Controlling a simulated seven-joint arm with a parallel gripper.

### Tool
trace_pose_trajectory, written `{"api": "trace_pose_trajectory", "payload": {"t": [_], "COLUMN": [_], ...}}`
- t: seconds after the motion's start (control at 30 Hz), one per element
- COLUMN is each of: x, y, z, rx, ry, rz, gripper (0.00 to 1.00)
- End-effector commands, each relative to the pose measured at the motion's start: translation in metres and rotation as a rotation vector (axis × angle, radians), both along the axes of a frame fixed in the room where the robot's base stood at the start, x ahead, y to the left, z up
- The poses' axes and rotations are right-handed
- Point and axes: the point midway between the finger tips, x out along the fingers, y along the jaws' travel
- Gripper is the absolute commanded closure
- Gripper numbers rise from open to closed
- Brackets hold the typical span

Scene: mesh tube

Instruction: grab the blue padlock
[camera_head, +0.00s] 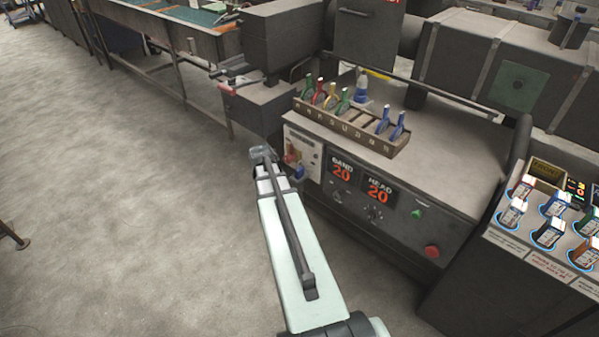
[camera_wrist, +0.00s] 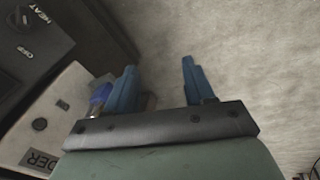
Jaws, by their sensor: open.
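The blue padlock (camera_head: 299,172) appears as a small blue shape low on the pale panel at the left of the machine's front. It looks to be the blue shape in the wrist view (camera_wrist: 99,97), partly hidden behind the left finger. My gripper (camera_wrist: 158,65) has two blue fingers spread apart with only floor seen between them. In the head view my gripper (camera_head: 262,154) is just left of the panel and the padlock. The padlock is outside the fingers, beside the left one. I cannot tell whether they touch.
A red item (camera_head: 291,158) is on the same panel, above the blue one. A rack (camera_head: 345,127) with several coloured handled items stands on the machine top. A red button (camera_head: 432,251) sits on the machine front. A console with several boxes (camera_head: 551,233) stands at right. Open floor lies left.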

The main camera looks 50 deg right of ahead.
Motion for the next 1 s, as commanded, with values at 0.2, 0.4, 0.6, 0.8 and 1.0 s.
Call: {"api": "trace_pose_trajectory", "payload": {"t": [0.2, 0.4, 0.6, 0.8, 1.0], "x": [0.032, 0.041, 0.040, 0.037, 0.036], "y": [-0.059, -0.081, -0.094, -0.100, -0.100], "z": [0.068, 0.082, 0.085, 0.088, 0.088], "rx": [-0.154, -0.235, -0.271, -0.274, -0.256], "ry": [0.061, 0.222, 0.402, 0.570, 0.677], "rz": [0.303, 0.656, 1.016, 1.367, 1.640], "gripper": [0.47, 0.47, 0.47, 0.47, 0.47]}}
